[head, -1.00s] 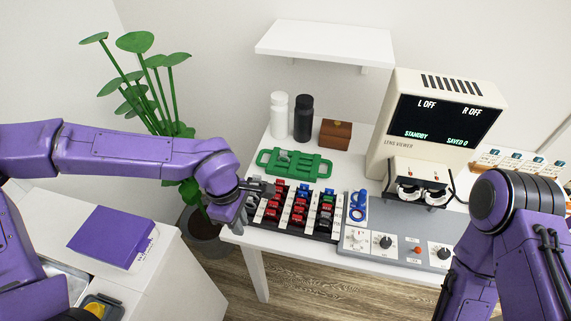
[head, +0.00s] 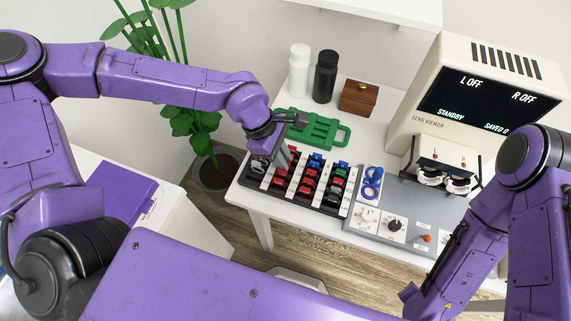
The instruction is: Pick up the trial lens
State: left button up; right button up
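The trial lenses stand in a dark rack with white strips (head: 325,209), in rows of red, blue, green and black pieces. A red lens (head: 280,185) is in the left row. I cannot tell which lens the task means. My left gripper (head: 287,160) is at the rack's back left corner, pointing down and covering part of the left row. Its fingertips are small and dark against the lenses, so its opening and any contact are unclear. My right arm comes in from the right; its gripper is out of view.
A green tray with handles (head: 325,133) lies behind the rack. A white bottle (head: 299,70), a black bottle (head: 325,76) and a wooden box (head: 358,98) stand behind it. Blue rings (head: 371,184), a grey control panel (head: 400,246) and the lens viewer (head: 436,80) are to the right.

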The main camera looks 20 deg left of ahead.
pick_arm(q)
jog(key=shift+s+d+f, duration=0.1)
jog(key=shift+d+f, duration=0.05)
jog(key=shift+f, duration=0.15)
grip_shut()
